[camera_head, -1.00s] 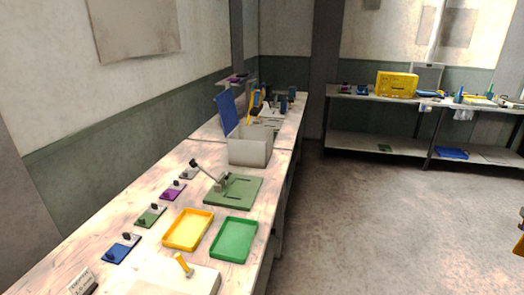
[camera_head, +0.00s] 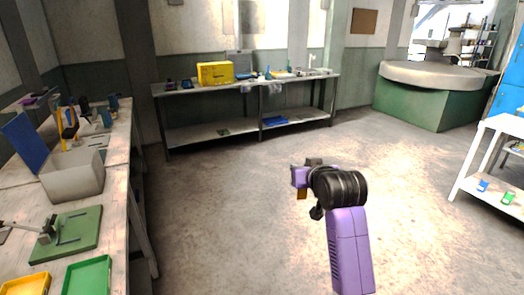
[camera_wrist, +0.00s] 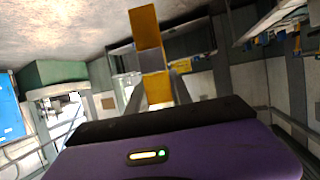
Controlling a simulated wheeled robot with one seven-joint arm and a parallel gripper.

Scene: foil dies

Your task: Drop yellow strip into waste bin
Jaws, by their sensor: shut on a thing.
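My gripper (camera_head: 301,178) is held out over open floor at the middle of the head view, on my purple and black arm. A small orange-yellow piece (camera_head: 302,194) shows below it. In the wrist view, the yellow strip (camera_wrist: 145,27) stands up from between the jaws (camera_wrist: 153,82), with a grey band across its middle. The jaws are shut on it. No container in these views is clearly marked as the waste bin.
An open grey-white box (camera_head: 75,180) stands on the left bench, with a green fixture (camera_head: 75,232), a green tray (camera_head: 88,277) and a yellow tray (camera_head: 27,285) nearer. A shelf table bears a yellow crate (camera_head: 215,73). A white table (camera_head: 495,165) stands right. The floor between is clear.

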